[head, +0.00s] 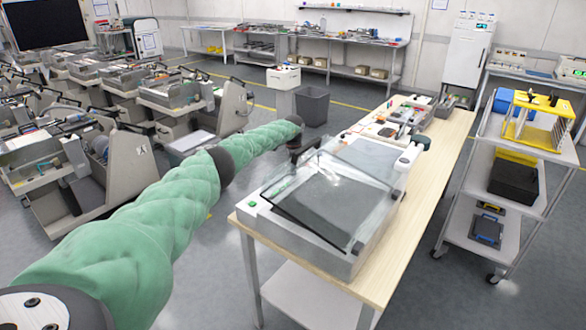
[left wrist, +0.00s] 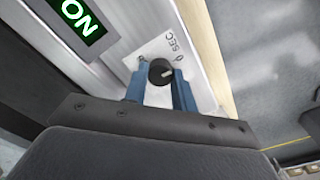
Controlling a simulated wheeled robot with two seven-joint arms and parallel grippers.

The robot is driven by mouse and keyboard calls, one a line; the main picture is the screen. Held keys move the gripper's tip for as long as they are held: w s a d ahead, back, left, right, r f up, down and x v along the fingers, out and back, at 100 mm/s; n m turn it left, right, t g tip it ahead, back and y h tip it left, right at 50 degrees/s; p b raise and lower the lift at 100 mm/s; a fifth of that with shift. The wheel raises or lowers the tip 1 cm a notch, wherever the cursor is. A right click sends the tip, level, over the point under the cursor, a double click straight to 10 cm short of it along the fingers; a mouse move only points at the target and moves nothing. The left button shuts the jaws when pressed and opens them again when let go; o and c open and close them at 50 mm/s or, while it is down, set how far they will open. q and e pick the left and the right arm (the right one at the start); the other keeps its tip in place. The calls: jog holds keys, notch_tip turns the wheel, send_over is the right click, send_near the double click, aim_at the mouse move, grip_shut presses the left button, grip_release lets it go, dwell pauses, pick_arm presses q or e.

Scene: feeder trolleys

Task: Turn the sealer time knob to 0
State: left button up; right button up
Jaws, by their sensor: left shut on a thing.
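The sealer (head: 300,238) is a pale machine with a clear raised lid, standing on the wooden table. In the left wrist view, its time knob (left wrist: 160,72) is a small round black knob with a white pointer line, on a light plate marked SEC. The pointer line slants toward the right of that picture, near a small mark on the plate. My left gripper (left wrist: 159,82) has its blue fingers on either side of the knob, shut on it. In the head view my left gripper (head: 303,150) is at the sealer's far left corner; the knob is hidden there. My right gripper is not in view.
A lit green ON display (left wrist: 78,18) is beside the knob plate. The wooden table (head: 440,150) carries other devices at its far end. A grey bin (head: 312,106) stands behind my left arm. A shelf trolley (head: 478,225) is on the right, feeder trolleys (head: 120,165) on the left.

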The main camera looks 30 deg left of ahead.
pick_arm(q)
jog(key=shift+w+r, duration=0.1)
jog(key=o, duration=1)
jog(key=shift+r, duration=0.35)
jog(key=shift+r+b, duration=1.15)
jog(key=shift+r, duration=2.35)
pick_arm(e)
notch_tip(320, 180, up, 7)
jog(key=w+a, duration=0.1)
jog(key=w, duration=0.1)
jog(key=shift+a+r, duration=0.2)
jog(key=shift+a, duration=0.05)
